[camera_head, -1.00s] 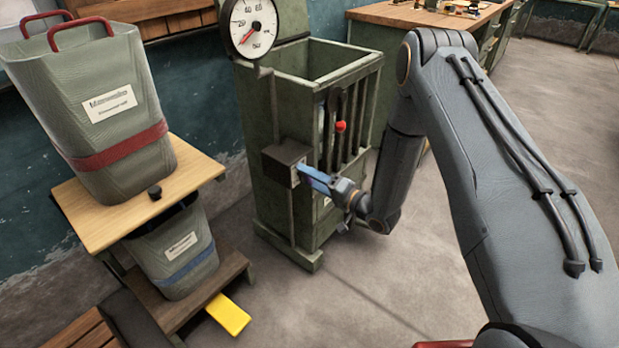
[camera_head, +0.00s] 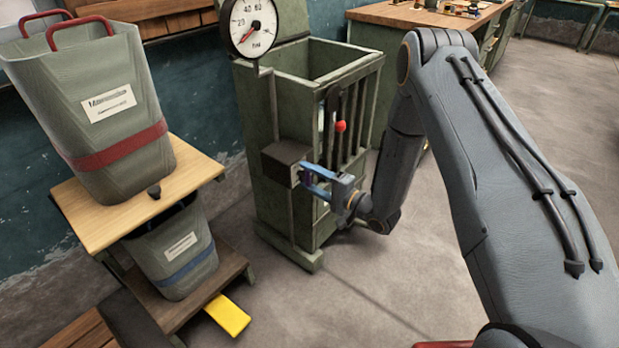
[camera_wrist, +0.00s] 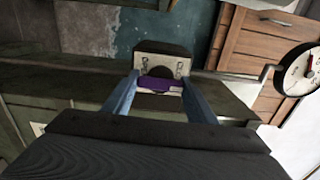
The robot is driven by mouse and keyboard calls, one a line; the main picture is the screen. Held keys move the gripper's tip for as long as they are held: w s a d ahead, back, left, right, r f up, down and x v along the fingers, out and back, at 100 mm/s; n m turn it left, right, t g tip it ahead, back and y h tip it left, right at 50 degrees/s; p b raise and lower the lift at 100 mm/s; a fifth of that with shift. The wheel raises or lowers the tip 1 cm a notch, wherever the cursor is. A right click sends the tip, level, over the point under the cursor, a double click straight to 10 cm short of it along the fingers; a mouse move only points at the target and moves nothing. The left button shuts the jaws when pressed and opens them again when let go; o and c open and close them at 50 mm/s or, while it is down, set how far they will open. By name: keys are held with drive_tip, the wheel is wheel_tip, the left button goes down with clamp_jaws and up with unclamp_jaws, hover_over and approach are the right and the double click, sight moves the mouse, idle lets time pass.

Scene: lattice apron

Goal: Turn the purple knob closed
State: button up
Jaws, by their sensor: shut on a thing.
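The purple knob (camera_wrist: 161,84) shows in the wrist view as a flat bar in front of a dark rounded plate on a small box (camera_wrist: 163,63). The fingers of my gripper (camera_wrist: 160,90) stand on either side of it and are shut on it. In the head view the same dark box (camera_head: 288,163) sits on the front corner of a green cabinet (camera_head: 288,120), and my gripper (camera_head: 312,181) reaches it from the right. The knob itself is hidden there behind the fingers and box.
A round dial gauge (camera_head: 254,27) stands above the cabinet. A lever with a red ball (camera_head: 340,126) is on its slotted side, close above my gripper. A tall green bin (camera_head: 117,120) stands on a wooden stand at left.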

drive_tip(key=o, duration=1.1)
drive_tip(key=shift+c, duration=0.2)
drive_tip(key=v, duration=0.7)
drive_tip(key=shift+s+d, duration=0.25)
drive_tip(key=shift+d, duration=0.1)
